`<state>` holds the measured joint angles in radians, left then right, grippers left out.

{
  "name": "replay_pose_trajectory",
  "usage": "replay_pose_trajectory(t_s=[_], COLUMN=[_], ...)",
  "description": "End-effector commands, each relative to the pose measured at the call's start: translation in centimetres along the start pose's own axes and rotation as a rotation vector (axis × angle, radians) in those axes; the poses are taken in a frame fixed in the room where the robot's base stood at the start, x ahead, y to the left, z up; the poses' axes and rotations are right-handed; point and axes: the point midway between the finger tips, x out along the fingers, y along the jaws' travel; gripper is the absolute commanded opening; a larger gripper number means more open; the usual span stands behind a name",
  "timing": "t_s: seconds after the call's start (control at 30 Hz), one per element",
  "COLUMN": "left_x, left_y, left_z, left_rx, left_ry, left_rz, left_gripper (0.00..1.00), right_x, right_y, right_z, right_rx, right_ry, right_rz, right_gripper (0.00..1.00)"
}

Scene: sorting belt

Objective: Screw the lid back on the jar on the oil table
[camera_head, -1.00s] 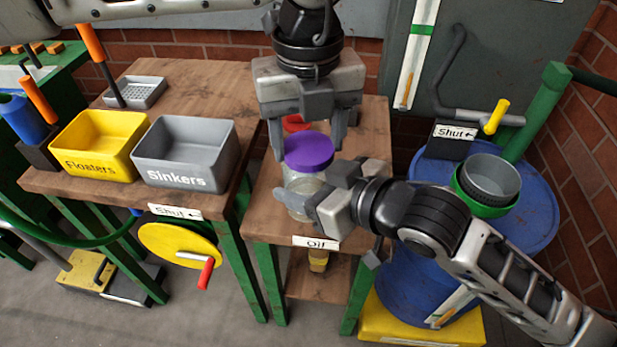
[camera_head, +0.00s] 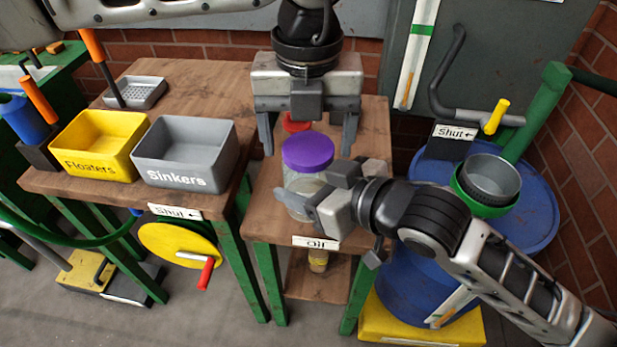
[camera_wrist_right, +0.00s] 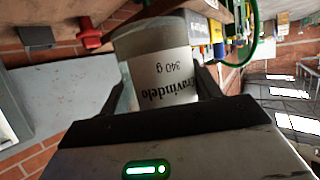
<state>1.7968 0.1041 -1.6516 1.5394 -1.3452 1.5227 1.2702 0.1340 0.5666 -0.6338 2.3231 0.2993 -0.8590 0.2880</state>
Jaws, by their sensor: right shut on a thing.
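The jar (camera_head: 301,186) stands upright on the wooden oil table (camera_head: 264,216), with the purple lid (camera_head: 307,150) on its mouth. I cannot tell how tightly the lid is screwed. My right gripper (camera_head: 300,200) comes in from the right and is shut on the jar's body. In the right wrist view, the jar (camera_wrist_right: 158,66) with its printed label sits between the fingers. My left gripper (camera_head: 308,142) points down from above, open, with one finger on each side of the lid and gaps to both. The jar's lower front is partly hidden by my right gripper.
A red object (camera_head: 296,122) is behind the jar. The yellow Floaters bin (camera_head: 92,165) and grey Sinkers bin (camera_head: 184,178) stand on the table at left. A blue drum (camera_head: 535,205) with a green-and-grey bowl (camera_head: 489,180) is at right, partly behind my right arm.

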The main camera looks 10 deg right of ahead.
Motion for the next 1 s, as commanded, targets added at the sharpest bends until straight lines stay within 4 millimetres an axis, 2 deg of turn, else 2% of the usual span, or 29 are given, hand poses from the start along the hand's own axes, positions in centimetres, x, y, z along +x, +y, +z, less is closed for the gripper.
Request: replay_pose_trajectory(t_s=[0.23,0.53,0.77,0.83,1.0], left_x=[-0.6,-4.2,-4.5,-4.6,-6.3], left_y=[-0.1,-0.1,-0.1,-0.1,0.0], left_z=[0.0,0.0,0.0,0.0,0.1], left_rx=[-0.001,0.0,0.0,-0.001,-0.121], left_ry=[-0.001,-0.001,0.0,0.0,-0.005], left_rz=[-0.002,-0.002,-0.001,-0.001,0.004], left_gripper=[0.79,0.79,0.79,0.82,0.82], right_x=[0.0,0.0,0.0,0.0,0.0], right_y=[0.0,0.0,0.0,0.0,0.0], right_z=[-0.1,-0.1,-0.1,-0.1,-0.1], right_rx=[-0.001,-0.001,-0.001,-0.001,-0.001], right_ry=[0.003,0.003,0.004,0.004,0.004], right_rz=[0.0,-0.001,-0.001,-0.001,-0.001], right_gripper=[0.0,0.0,0.0,0.0,0.0])
